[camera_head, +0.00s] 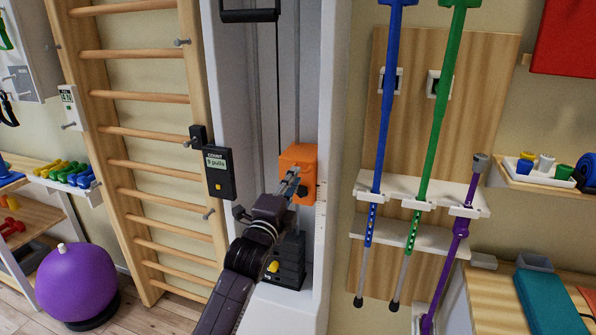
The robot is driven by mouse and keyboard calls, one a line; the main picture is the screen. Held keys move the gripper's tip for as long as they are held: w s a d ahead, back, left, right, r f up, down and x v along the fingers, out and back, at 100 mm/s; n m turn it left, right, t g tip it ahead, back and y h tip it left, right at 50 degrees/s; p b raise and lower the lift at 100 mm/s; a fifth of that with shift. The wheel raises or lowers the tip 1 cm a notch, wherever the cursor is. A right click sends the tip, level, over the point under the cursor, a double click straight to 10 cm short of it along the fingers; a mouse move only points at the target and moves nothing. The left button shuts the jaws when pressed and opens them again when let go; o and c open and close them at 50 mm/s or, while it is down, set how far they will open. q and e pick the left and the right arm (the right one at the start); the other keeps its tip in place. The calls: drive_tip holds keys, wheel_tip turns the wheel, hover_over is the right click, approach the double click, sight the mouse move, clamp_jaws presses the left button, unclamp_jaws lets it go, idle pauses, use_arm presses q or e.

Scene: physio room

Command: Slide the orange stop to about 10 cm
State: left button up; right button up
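The orange stop (299,158) is a block on the white upright column (337,120), at the middle of the head view. A small dark knob (303,191) shows on its lower front. My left gripper (291,183) reaches up from below, with its fingertips in front of the stop's lower left part. The fingers look close together, but I cannot tell whether they touch or hold the stop or knob. Faint scale marks (320,192) run along the column edge right of the stop; their numbers are too small to read. My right gripper is not in view.
A dark counter (217,172) reading "5 pulls" is left of the column. A dark weight stack (291,262) with a yellow pin stands below the stop. Wall bars (150,97) stand left; blue (385,100) and green (440,100) crutches hang right.

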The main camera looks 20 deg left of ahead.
use_arm(q)
drive_tip(key=shift+w+d+r+p, duration=0.1)
drive_tip(key=shift+w+r+p, duration=0.05)
drive_tip(key=shift+w, duration=0.85)
drive_tip(key=shift+w+r+p, duration=0.15)
drive_tip(key=shift+w, duration=0.8)
clamp_jaws()
wheel_tip(320, 180, down, 10)
drive_tip(key=b, duration=0.6)
